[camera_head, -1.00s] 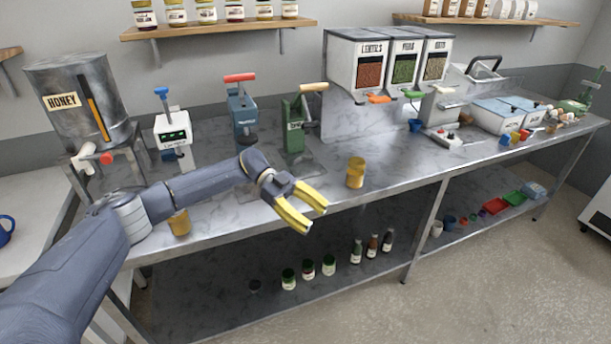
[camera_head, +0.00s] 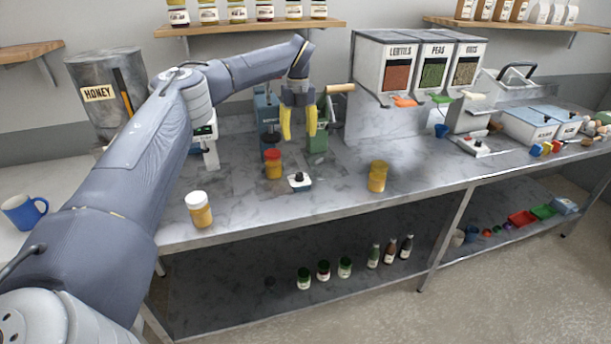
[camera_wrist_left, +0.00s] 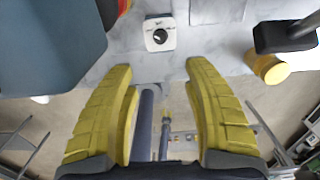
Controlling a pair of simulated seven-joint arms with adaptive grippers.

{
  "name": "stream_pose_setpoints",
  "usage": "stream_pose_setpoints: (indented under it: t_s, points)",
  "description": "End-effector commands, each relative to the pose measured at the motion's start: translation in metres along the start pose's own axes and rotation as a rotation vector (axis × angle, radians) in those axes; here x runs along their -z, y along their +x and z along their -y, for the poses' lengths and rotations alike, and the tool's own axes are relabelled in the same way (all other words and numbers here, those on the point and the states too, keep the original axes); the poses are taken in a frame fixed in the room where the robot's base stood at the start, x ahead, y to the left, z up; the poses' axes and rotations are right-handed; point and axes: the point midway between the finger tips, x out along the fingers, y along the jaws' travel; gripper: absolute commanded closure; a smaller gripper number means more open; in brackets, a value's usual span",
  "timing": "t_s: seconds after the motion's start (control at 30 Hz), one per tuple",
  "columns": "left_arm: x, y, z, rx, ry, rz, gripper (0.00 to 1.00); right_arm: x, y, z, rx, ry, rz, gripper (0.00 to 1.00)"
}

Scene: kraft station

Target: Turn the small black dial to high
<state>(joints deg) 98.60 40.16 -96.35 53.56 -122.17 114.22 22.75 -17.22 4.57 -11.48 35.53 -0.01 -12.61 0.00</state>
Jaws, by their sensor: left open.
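The small black dial (camera_head: 299,177) sits on top of a small white box (camera_head: 300,186) on the steel counter, between a red-lidded jar and a yellow jar. The dial also shows in the left wrist view (camera_wrist_left: 160,36), near the top centre, with a pale mark on it; its setting is too small to read. My left gripper (camera_head: 299,124) is open and empty, its yellow fingers pointing down, above and apart from the dial. In the left wrist view the fingers (camera_wrist_left: 158,68) stand wide apart, with the dial beyond the gap. My right gripper is not in view.
The red-lidded jar (camera_head: 273,164) stands close left of the dial box, and the yellow jar (camera_head: 377,176) to its right. A white-lidded jar (camera_head: 199,209) is near the front edge. A green press (camera_head: 317,142) stands behind. Counter in front of the box is clear.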

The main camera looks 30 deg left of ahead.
Motion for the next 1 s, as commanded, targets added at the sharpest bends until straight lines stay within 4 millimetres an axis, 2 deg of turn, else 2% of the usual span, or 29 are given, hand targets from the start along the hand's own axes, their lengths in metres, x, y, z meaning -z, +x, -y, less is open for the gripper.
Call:
stream_pose_setpoints:
  t_s: [0.7, 1.0]
  points:
    - [0.002, 0.124, 0.001, 0.001, 0.000, -0.005, 0.50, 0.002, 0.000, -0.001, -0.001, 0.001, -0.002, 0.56]
    - [0.001, 0.157, 0.001, 0.002, 0.000, -0.003, 0.50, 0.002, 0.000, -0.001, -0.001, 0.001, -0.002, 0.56]
